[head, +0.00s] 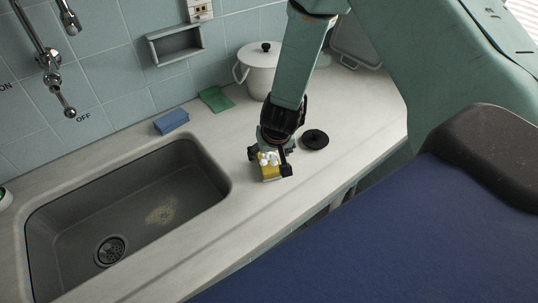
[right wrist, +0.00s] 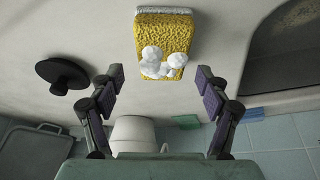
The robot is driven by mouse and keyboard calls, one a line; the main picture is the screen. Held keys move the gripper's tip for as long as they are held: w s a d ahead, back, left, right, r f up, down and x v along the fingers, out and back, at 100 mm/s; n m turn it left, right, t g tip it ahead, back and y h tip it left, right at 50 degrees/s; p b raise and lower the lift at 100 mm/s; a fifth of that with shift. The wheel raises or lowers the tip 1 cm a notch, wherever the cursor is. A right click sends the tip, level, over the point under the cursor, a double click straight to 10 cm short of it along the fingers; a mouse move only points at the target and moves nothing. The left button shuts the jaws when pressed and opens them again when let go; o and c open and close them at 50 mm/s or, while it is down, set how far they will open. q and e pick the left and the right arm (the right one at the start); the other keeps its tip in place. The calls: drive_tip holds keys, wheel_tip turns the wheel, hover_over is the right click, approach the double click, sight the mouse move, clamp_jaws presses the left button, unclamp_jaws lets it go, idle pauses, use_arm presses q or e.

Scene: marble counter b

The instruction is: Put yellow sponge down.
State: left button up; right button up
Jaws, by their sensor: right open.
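The yellow sponge (head: 270,172) has white foam on it and lies on the counter (head: 225,218), to the right of the sink. It also shows in the right wrist view (right wrist: 163,38), with a pale layer along one edge. My right gripper (head: 270,165) is over the sponge in the head view and partly hides it. In the right wrist view its two fingers (right wrist: 158,88) are spread wide, and the sponge is beyond their tips, apart from both. My left gripper is not in view.
The grey sink (head: 130,205) is at the left. A black round lid (head: 315,139) lies close to the right of my gripper. A white pot (head: 260,68), a blue sponge (head: 172,121) and a green cloth (head: 216,99) are along the wall. The counter front is clear.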

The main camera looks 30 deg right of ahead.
sight(268, 158)
drive_tip(key=p+v, duration=0.2)
drive_tip(key=v, duration=0.6)
drive_tip(key=shift+r+p, duration=0.3)
drive_tip(key=shift+r, duration=0.05)
drive_tip(key=shift+a, duration=0.15)
drive_tip(key=shift+s, duration=0.1)
drive_tip(key=b+x, duration=0.4)
drive_tip(key=x, duration=0.8)
drive_tip(key=shift+f, duration=0.2)
drive_tip(key=shift+r, duration=0.2)
